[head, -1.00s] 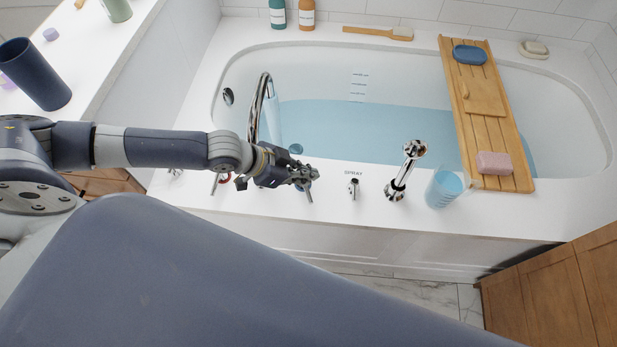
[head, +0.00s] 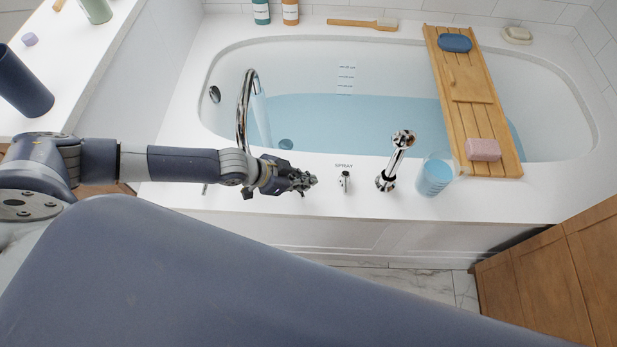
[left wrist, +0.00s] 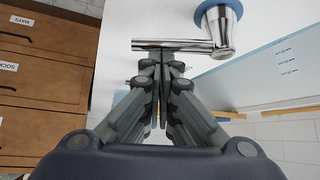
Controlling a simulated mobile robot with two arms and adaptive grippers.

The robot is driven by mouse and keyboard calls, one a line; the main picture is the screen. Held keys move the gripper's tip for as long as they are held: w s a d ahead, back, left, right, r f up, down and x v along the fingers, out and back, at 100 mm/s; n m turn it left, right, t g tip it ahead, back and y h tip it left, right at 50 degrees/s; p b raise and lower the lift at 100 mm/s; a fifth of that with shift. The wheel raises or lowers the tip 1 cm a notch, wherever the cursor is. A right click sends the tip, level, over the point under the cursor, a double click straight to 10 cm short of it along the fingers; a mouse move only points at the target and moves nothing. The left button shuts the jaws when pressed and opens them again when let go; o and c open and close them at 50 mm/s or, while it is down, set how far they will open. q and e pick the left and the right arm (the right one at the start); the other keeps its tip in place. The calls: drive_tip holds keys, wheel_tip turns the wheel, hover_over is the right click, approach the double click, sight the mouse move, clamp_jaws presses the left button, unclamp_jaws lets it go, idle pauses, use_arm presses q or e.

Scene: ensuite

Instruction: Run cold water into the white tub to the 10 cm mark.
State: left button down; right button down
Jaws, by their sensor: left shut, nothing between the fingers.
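The white tub (head: 225,75) holds blue water (head: 370,125). Water falls from the chrome spout (head: 243,105) in a thin stream. Marks (head: 345,80) on the far inner wall are too small to read in the head view; the waterline lies close to the lowest. In the left wrist view, a chrome tap handle (left wrist: 222,32) with a blue ring (left wrist: 217,10) has its lever (left wrist: 175,45) pointing left, across just beyond my fingertips. My left gripper (head: 312,182) is shut and empty; its fingers also show in the wrist view (left wrist: 162,68). Contact with the lever is unclear. My right gripper is out of view.
A wooden bath tray (head: 492,140) spans the tub. Wooden cabinets (head: 560,275) stand at right.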

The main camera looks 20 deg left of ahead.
use_arm(q)
drive_tip(key=shift+s+a+r+p, duration=0.25)
drive_tip(key=shift+s+p, duration=0.1)
drive_tip(key=shift+p, duration=0.3)
drive_tip(key=shift+s+a+p, duration=0.2)
drive_tip(key=shift+a+p, duration=0.1)
drive_tip(key=shift+p, duration=0.1)
drive_tip(key=shift+s+a+f, duration=0.2)
drive_tip(key=shift+s+a, duration=0.1)
drive_tip(key=shift+a, duration=0.1)
drive_tip(key=shift+d, duration=0.1)
